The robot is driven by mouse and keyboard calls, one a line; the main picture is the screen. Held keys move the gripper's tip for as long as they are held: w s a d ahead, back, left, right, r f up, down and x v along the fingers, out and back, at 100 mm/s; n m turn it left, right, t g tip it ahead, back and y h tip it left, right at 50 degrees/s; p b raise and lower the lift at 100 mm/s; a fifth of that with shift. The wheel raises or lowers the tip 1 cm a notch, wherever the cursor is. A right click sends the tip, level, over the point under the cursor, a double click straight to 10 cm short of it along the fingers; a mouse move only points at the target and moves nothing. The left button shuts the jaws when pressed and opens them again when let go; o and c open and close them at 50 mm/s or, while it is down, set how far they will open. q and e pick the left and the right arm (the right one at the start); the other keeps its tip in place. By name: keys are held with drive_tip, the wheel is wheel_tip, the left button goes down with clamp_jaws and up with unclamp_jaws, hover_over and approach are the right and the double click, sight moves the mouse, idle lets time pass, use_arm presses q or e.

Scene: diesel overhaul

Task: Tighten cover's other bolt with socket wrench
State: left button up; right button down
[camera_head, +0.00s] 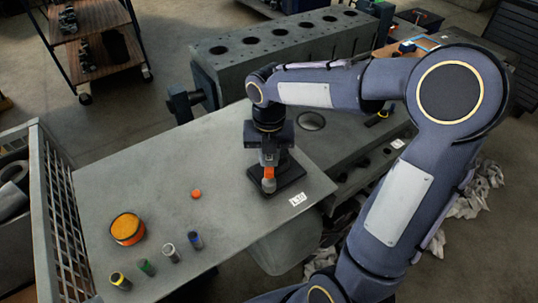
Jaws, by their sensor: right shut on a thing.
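My right gripper (269,158) points down over the front right part of the grey worktable (150,190). It is shut on a tool with an orange part (269,173), which looks like the socket wrench. A short grey cylindrical end (268,186) shows below the orange part. The tool is over the near left part of a flat black plate (291,183), which may be the cover. I cannot tell whether the tool touches a bolt. The gripper and wrist hide the plate's far left part. No bolt can be made out clearly. My left gripper is not in view.
A grey engine block (285,50) with a row of round bores stands behind. An orange-topped tin (127,229), a small orange piece (196,194) and several small cylinders (170,252) stand on the table's left. A mesh-sided crate (60,215) borders the left edge.

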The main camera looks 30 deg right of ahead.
drive_tip(key=m, duration=0.8)
drive_tip(key=shift+m, duration=0.4)
drive_tip(key=m+b, duration=0.1)
drive_tip(key=m, duration=1.1)
drive_tip(key=shift+f, duration=0.1)
drive_tip(key=m, duration=0.3)
drive_tip(key=shift+m, duration=0.3)
drive_tip(key=m, duration=0.3)
drive_tip(key=shift+m, duration=0.3)
drive_tip(key=m, duration=0.4)
drive_tip(key=shift+m, duration=0.3)
